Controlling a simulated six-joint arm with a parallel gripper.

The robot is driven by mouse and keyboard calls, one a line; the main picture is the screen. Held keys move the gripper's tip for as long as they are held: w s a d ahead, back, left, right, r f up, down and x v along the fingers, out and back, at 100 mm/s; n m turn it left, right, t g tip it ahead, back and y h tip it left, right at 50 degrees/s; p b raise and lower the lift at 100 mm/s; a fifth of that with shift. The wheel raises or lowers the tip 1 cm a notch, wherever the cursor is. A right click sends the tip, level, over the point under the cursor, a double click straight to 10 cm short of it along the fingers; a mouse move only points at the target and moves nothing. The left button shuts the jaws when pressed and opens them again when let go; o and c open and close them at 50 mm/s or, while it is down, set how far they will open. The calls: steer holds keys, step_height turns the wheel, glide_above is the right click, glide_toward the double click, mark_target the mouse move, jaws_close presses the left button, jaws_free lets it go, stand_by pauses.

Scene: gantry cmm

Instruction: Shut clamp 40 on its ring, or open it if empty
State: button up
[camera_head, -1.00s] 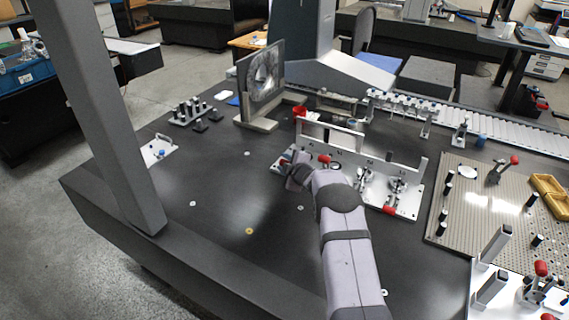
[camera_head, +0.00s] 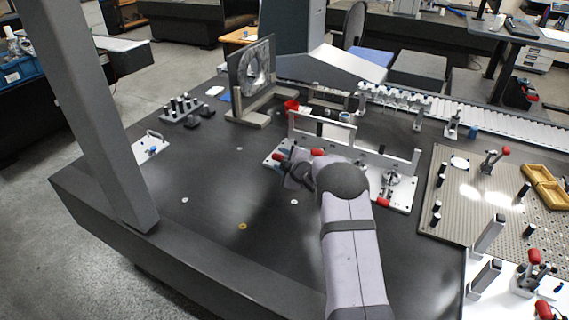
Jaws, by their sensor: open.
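A pale fixture plate (camera_head: 405,194) with an upright rail (camera_head: 372,158) carries toggle clamps along its length. Red clamp handles show at the left end (camera_head: 279,157), by my wrist (camera_head: 318,152) and at the right front corner (camera_head: 383,202). The right clamp (camera_head: 391,179) shows beside its handle. Clamp numbers are too small to read, so I cannot tell which is 40. My gripper (camera_head: 291,172) is open, low over the left part of the plate, close to the left red handle. My wrist and forearm hide the middle clamps, and I cannot see any ring there.
A perforated plate (camera_head: 470,205) with posts and a yellow tray (camera_head: 545,186) lies to the right. A post rack (camera_head: 184,110) is further left. The dark table front left is mostly clear.

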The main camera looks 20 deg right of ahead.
steer(key=shift+v, duration=1.4)
